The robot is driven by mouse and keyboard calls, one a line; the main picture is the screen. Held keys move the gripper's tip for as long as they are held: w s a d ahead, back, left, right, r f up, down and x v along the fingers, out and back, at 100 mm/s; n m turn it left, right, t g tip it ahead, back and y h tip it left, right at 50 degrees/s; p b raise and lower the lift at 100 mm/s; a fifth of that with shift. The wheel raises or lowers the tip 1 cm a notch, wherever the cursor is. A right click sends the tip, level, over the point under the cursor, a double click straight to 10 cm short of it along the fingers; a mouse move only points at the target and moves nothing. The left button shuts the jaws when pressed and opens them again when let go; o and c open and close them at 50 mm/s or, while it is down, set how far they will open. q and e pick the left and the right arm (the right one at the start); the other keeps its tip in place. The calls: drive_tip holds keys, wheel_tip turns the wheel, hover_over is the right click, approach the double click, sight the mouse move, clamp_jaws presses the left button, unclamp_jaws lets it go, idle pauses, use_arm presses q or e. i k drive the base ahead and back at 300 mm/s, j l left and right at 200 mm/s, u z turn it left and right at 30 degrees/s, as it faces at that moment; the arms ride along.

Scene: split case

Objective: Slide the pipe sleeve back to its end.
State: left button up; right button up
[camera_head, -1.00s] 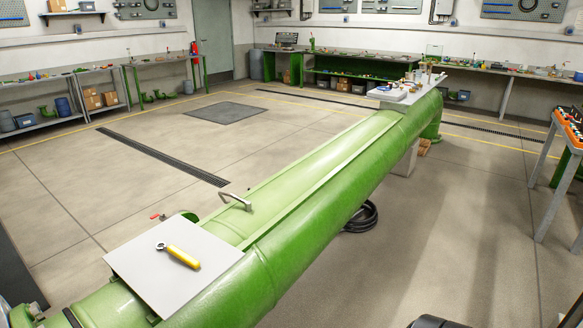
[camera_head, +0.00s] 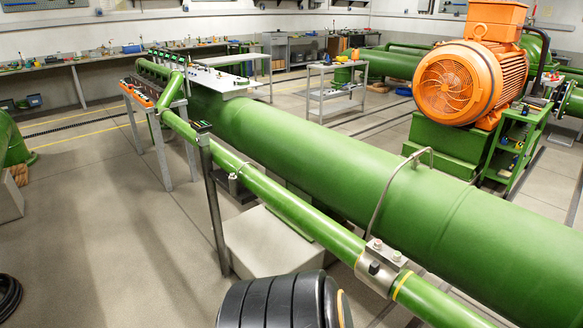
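A thick green pipe (camera_head: 330,155) runs from the back left to the front right. A bent metal handle (camera_head: 385,195) stands against its near side. A thinner green pipe (camera_head: 285,208) runs in front of it, with a grey metal clamp-like block (camera_head: 382,267) around it near the bottom. A yellow ring (camera_head: 402,285) shows just beyond the block. I cannot tell which part is the pipe sleeve, or whether it sits at an end. Neither of my grippers is in view.
A pale block (camera_head: 265,240) stands under the pipes. A post (camera_head: 213,205) holds up the thin pipe. A narrow table (camera_head: 165,140) stands at left. A large orange motor (camera_head: 480,75) on a green base stands at right. Open floor (camera_head: 105,230) lies at left.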

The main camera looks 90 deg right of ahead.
sight(377, 268)
drive_tip(key=z, duration=3.45)
